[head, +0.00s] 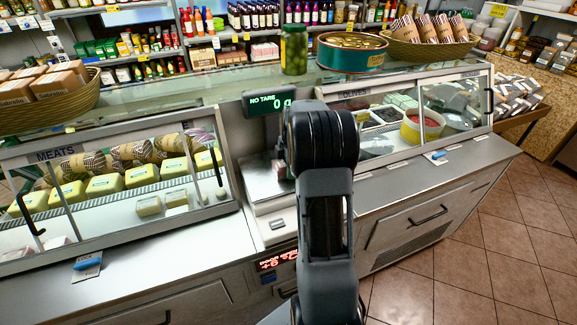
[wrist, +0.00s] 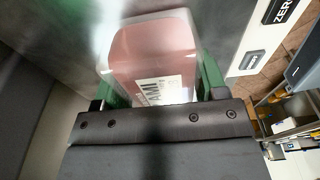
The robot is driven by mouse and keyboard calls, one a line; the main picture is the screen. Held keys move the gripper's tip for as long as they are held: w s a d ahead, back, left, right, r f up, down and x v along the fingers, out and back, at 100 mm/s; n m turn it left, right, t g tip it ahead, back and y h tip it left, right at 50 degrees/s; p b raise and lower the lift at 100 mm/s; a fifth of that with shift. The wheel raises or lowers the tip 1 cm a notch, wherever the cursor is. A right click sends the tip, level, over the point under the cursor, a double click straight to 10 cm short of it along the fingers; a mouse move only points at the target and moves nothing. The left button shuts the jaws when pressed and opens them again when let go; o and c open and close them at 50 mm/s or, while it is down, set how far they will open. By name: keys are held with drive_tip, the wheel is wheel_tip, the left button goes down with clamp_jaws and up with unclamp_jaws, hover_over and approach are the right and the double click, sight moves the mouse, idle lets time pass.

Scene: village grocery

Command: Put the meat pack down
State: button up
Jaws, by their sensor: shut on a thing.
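The meat pack (wrist: 152,48) is a clear-wrapped pinkish block with a white printed label. It fills the upper middle of the wrist view, between the green fingers of my gripper (wrist: 160,76). The gripper is shut on it. In the head view my arm hides both the gripper and the pack. The wrist view shows a blurred grey metal surface behind the pack; whether the pack touches it I cannot tell.
A scale display (head: 267,103) reads NO TARE, 0 g, above a metal pan (head: 262,178) partly hidden by my arm. The meats case (head: 120,185) stands left, the olives case (head: 400,120) right. A green jar (head: 294,50) stands on the upper shelf.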

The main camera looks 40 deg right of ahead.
drive_tip(key=shift+f, duration=0.2)
drive_tip(key=o, duration=1.1)
drive_tip(key=shift+r, duration=0.1)
drive_tip(key=shift+c, duration=0.2)
